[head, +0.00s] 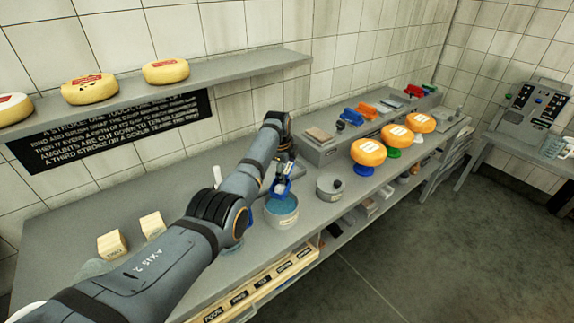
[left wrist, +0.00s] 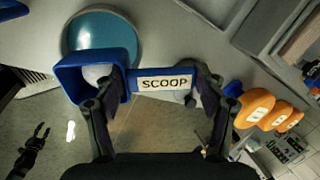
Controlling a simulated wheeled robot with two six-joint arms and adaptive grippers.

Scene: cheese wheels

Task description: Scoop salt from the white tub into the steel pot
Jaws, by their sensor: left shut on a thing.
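My left gripper (head: 284,172) is shut on the handle of a blue scoop (head: 281,189), which has a label reading SCOOP in the left wrist view (left wrist: 166,83). A small white heap (left wrist: 95,73) shows inside the scoop's cup. The scoop is above a round metal-grey pot (head: 281,217) with teal contents, which also shows in the left wrist view (left wrist: 103,30). I cannot make out a white tub; my left arm hides part of the bench. My right gripper (left wrist: 43,130) shows small in the left wrist view, fingers apart and empty.
A small round steel container (head: 329,188) stands right of the pot. Farther right are orange cheese wheels (head: 368,151) on coloured stands. Two pale blocks (head: 112,244) lie on the bench at left. Yellow wheels (head: 90,89) sit on the wall shelf (head: 215,69).

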